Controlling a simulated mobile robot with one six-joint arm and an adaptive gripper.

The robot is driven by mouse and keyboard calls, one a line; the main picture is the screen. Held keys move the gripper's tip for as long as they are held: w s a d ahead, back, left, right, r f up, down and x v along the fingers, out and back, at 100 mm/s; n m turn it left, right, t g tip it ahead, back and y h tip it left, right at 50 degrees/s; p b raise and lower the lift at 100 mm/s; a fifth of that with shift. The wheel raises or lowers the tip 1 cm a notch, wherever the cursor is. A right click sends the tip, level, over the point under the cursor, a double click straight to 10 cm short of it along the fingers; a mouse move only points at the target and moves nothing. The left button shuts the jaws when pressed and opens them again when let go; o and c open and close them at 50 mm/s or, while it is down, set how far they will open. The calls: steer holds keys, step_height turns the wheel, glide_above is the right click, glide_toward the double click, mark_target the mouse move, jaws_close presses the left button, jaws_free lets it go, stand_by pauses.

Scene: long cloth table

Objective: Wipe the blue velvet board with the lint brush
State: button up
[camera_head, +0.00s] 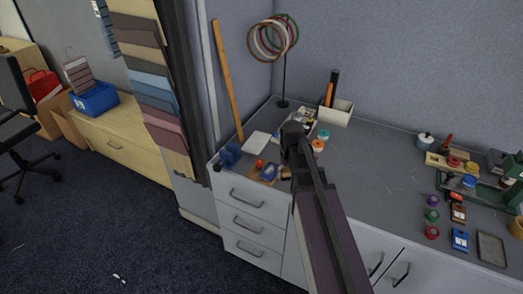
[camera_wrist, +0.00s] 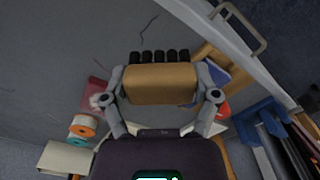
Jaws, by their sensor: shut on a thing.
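My gripper (camera_wrist: 160,96) is shut on a tan block with a row of black tufts along its far edge, which looks like the lint brush (camera_wrist: 160,84). One finger presses each side of it. In the head view a small brown part of the brush (camera_head: 286,173) shows below my arm, over the left end of the counter. A small blue panel (camera_head: 269,172) lies just left of it on a wooden piece. The panel is partly hidden behind the brush and finger in the wrist view (camera_wrist: 215,72). I cannot tell whether it is the velvet board.
A blue stand (camera_head: 230,156) and a pale slab (camera_head: 256,142) are to the left. An orange spool (camera_head: 318,145) and a teal one are on the right. A ring stand (camera_head: 284,70) rises behind. The counter's middle (camera_head: 375,165) is mostly clear.

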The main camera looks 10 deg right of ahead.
steer(key=shift+w, duration=0.4)
steer(key=shift+r, duration=0.1)
steer(key=w+a+r+n+p, duration=0.1)
steer(key=w+a+r+p, duration=0.3)
steer(key=a, duration=0.3)
steer(key=shift+r+n+p, duration=0.3)
steer(key=shift+r+p, duration=0.25)
steer(key=shift+p, duration=0.05)
